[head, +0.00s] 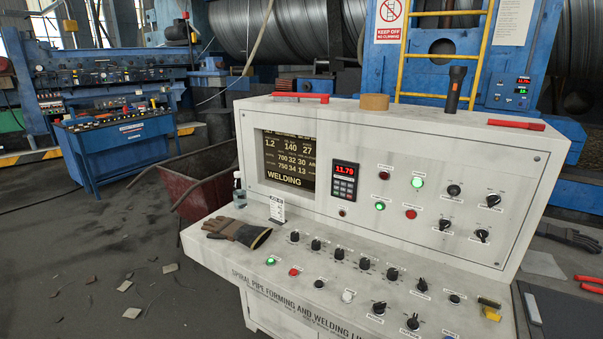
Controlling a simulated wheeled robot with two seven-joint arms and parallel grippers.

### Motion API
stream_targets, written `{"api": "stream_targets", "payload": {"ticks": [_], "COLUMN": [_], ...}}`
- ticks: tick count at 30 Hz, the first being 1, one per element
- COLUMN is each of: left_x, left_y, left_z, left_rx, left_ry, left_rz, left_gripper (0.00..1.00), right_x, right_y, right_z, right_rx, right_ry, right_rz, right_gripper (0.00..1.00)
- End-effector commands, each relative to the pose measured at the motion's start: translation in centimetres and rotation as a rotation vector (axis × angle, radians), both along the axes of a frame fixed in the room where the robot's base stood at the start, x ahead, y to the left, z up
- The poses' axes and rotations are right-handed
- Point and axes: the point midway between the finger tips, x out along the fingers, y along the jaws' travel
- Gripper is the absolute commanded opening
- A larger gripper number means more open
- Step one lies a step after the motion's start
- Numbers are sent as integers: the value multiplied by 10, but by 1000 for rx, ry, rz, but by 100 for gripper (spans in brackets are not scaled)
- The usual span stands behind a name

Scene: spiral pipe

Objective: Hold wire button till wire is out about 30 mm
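The white control console (380,112) fills the middle and right of the head view. Its sloped desk holds a green button (271,261), a red button (294,271), a black button (319,284), a white button (348,296) and several black knobs. A blue button (449,337) is cut by the bottom edge. The labels are too small to read, so I cannot tell which is the wire button. The screen (290,160) reads WELDING, and a red display (345,169) reads 11.79. No welding wire can be made out. Neither gripper is in view.
A work glove (237,233), a spray bottle (239,190) and a small card (277,209) sit at the desk's left. A flashlight (454,90) and a tape roll (374,102) stand on top. Red-handled pliers (590,284) lie at right.

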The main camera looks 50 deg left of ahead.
Motion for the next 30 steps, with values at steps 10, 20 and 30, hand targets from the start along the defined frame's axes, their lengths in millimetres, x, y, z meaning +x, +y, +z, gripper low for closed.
{"api": "stream_targets", "payload": {"ticks": [10, 20, 30], "left_x": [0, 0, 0], "left_y": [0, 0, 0], "left_z": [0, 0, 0], "left_rx": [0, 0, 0], "left_ry": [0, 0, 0], "left_rz": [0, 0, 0], "left_gripper": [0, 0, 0], "right_x": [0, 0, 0], "right_y": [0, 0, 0], "right_z": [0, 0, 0], "right_rx": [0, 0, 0], "right_ry": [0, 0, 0], "right_rz": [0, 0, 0], "right_gripper": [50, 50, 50]}}
